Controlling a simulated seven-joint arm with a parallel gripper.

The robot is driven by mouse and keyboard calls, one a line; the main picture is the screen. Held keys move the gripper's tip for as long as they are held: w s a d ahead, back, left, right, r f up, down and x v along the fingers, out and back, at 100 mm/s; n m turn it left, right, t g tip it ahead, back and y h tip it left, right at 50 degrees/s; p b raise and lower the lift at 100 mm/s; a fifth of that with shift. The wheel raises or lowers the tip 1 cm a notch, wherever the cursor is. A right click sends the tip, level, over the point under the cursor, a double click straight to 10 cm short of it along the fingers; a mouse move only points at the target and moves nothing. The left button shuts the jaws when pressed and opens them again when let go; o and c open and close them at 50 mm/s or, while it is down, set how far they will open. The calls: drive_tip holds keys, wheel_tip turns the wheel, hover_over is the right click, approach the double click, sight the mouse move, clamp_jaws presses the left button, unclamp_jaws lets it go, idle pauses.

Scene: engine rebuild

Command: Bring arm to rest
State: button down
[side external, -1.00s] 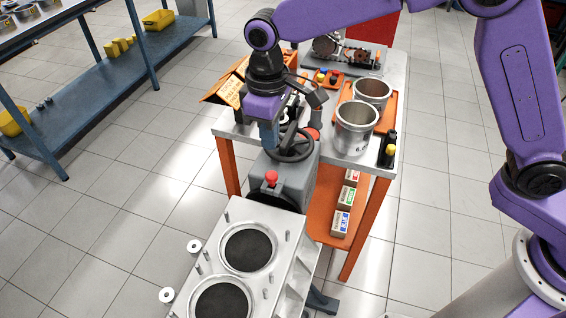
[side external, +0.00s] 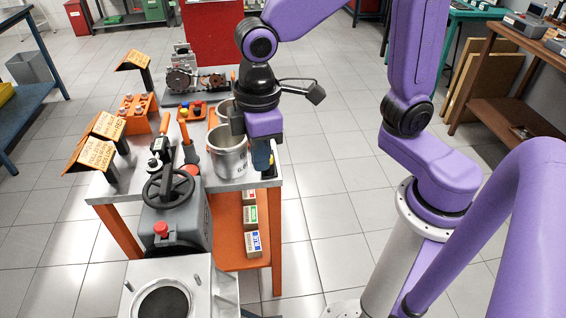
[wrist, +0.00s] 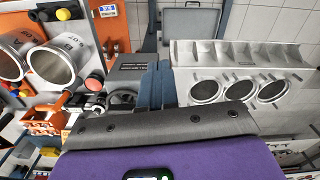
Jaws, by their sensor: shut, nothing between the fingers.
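My gripper (side external: 262,168), with blue fingers below a purple body, hangs in the air near the cart's right edge in the side external view. It holds nothing and its fingers are shut. It appears beside the steel cylinder sleeves (side external: 228,155) and partly hides them. In the wrist view, the fingers (wrist: 163,82) point between the sleeves (wrist: 58,62) on the left and the engine block (wrist: 240,87) on the right. My forearm and wrist are purple and black, with a small camera on a bracket.
A grey housing with a red button (side external: 161,229) and a black handwheel (side external: 171,188) stands in front of the cart (side external: 262,186). The engine block (side external: 205,300) is at the bottom. Orange signs (side external: 98,150) stand on the left. Open tiled floor (side external: 330,215) lies right of the cart.

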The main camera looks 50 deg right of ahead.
drive_tip(key=s+d+f+n, duration=0.1)
drive_tip(key=s+d, duration=1.1)
drive_tip(key=d, duration=0.1)
drive_tip(key=shift+s+d+f+n, duration=0.25)
drive_tip(key=shift+d+f+n, duration=0.05)
drive_tip(key=shift+f, duration=0.1)
